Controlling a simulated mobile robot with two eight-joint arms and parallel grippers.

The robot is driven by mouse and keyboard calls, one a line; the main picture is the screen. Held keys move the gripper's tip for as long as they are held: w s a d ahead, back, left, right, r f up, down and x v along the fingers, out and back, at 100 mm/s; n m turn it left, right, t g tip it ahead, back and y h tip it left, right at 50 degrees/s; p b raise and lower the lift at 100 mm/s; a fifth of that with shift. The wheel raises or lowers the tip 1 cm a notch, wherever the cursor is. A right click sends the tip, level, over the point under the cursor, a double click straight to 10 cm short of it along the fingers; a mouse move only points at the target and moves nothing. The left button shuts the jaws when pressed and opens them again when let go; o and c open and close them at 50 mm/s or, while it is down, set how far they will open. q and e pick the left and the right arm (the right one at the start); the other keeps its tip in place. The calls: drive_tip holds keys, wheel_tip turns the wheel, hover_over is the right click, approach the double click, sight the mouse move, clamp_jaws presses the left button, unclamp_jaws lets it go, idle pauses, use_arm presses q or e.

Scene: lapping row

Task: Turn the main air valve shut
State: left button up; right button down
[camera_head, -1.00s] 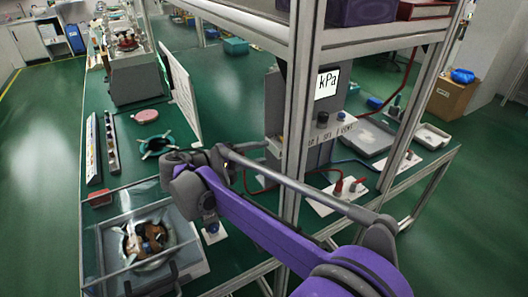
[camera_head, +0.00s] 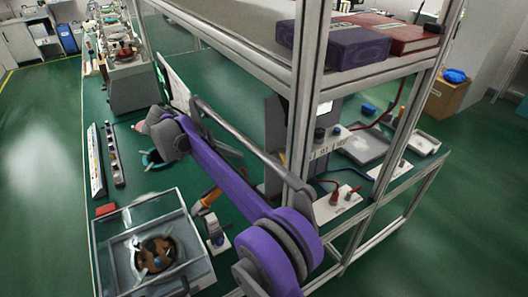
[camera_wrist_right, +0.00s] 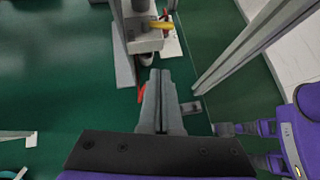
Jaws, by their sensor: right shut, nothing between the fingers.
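An orange lever (camera_head: 209,198) stands above a small fitting on a pale plate (camera_head: 218,243), right of the glass-covered box; it looks like the air valve handle, but no label on it can be read. My right arm crosses the head view above it, and its fingertips are hidden there. In the right wrist view my right gripper (camera_wrist_right: 161,100) is shut, with its fingers together and empty. A yellow handle-like part (camera_wrist_right: 160,25) on a grey block lies beyond the fingertips, apart from them. I cannot tell whether it is the same lever. My left gripper is not visible.
The glass-covered box (camera_head: 150,218) stands at the bench's near left. A metal post (camera_head: 305,110) and a shelf with a purple box (camera_head: 335,45) rise on the right. Red plugs sit on a white panel (camera_head: 335,205). A grey tray (camera_head: 365,145) lies behind.

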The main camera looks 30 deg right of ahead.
sight(283, 162)
drive_tip(key=x, duration=0.4)
drive_tip(key=d+r+x, duration=0.1)
drive_tip(key=x, duration=0.3)
drive_tip(key=r+x, duration=0.1)
drive_tip(key=x, duration=0.2)
drive_tip(key=shift+s+d+f, duration=0.3)
drive_tip(key=shift+s+d, duration=0.05)
drive_tip(key=shift+d, duration=0.7)
drive_tip(key=shift+s+d+n+t+b, duration=0.3)
drive_tip(key=shift+d+n+t+b, duration=0.1)
drive_tip(key=shift+d+n+t, duration=0.25)
drive_tip(key=shift+s+d, duration=0.15)
drive_tip(key=shift+s, duration=0.2)
drive_tip(key=shift+w+r, duration=0.1)
drive_tip(key=shift+r, duration=0.05)
